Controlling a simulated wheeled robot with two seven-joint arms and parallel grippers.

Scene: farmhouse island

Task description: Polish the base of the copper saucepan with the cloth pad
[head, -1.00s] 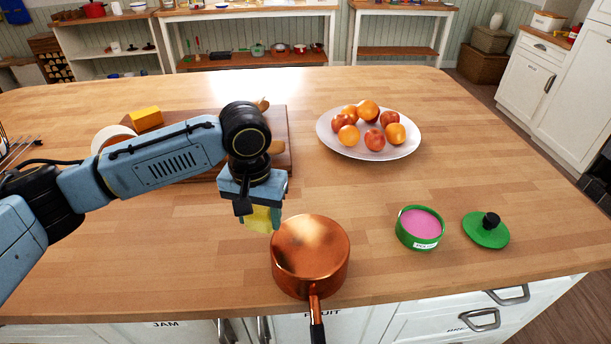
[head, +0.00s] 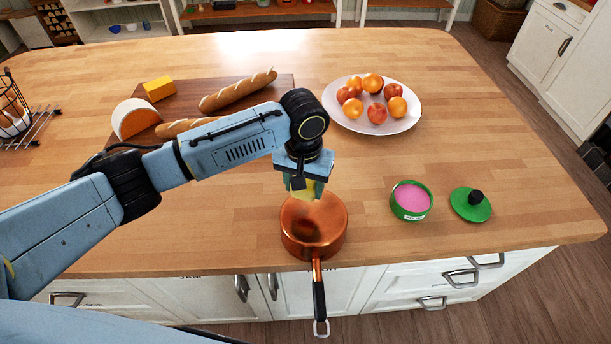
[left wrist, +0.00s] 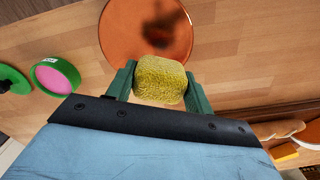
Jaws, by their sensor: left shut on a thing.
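The copper saucepan (head: 313,240) sits near the front edge of the wooden island top, its flat copper face up. Its dark handle (head: 319,299) sticks out past the edge toward me. A dark smudge (left wrist: 166,27) shows around the middle of that face in the left wrist view. My left gripper (head: 304,187) is shut on the yellow cloth pad (left wrist: 161,81), with a finger on each side of it. The pad is over the pan's far rim in the head view; I cannot tell whether it touches. My right gripper is not in view.
An open green tin (head: 411,203) of pink paste and its green lid (head: 471,206) stand right of the pan. A white plate (head: 414,120) of fruit is behind. A board (head: 200,94) with bread and cheese lies back left. The counter between is clear.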

